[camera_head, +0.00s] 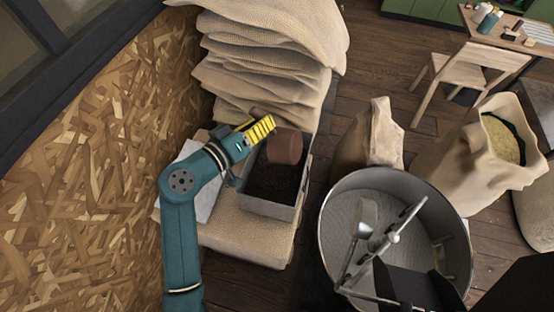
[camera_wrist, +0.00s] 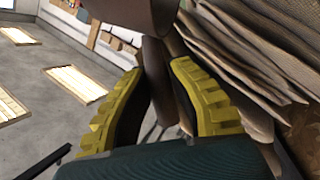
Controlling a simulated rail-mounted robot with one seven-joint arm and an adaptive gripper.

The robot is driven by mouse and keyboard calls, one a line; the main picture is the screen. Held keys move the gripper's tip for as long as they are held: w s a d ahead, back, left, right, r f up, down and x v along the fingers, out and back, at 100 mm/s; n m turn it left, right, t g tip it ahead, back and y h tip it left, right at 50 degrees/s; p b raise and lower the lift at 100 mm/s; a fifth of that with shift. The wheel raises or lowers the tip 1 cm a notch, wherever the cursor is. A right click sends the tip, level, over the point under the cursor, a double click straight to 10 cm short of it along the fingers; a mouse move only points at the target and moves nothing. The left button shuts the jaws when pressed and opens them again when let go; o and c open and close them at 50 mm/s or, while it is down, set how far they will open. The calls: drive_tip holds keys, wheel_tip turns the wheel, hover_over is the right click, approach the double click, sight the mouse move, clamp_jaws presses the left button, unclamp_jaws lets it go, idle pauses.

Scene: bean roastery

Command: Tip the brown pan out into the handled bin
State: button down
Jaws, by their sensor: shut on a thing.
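The brown pan (camera_head: 285,147) hangs above the far part of the grey bin (camera_head: 268,209), steeply tilted, with its round outside facing the camera. Its inside is hidden. The bin rests on a burlap sack and has dark stuff in it; I cannot make out its handle. My gripper (camera_head: 268,127), with yellow fingers, is over the bin's far left side and shut on the pan's handle. In the wrist view the brown handle (camera_wrist: 155,68) runs between the yellow fingers (camera_wrist: 158,92), with the pan's body (camera_wrist: 135,14) at the top edge.
Stacked burlap sacks (camera_head: 268,50) rise behind the bin. A white sheet (camera_head: 202,192) lies left of it, near the chipboard wall (camera_head: 90,170). A large round metal drum (camera_head: 338,240) with a stirring arm stands to the right. An open sack (camera_head: 470,145) and a chair (camera_head: 465,75) are farther right.

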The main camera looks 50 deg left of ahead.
drive_tip(key=shift+s+a+f+n+b, duration=0.15)
drive_tip(key=shift+s+a+n+b, duration=0.1)
drive_tip(key=shift+a+n+b, duration=0.2)
idle(0.6)
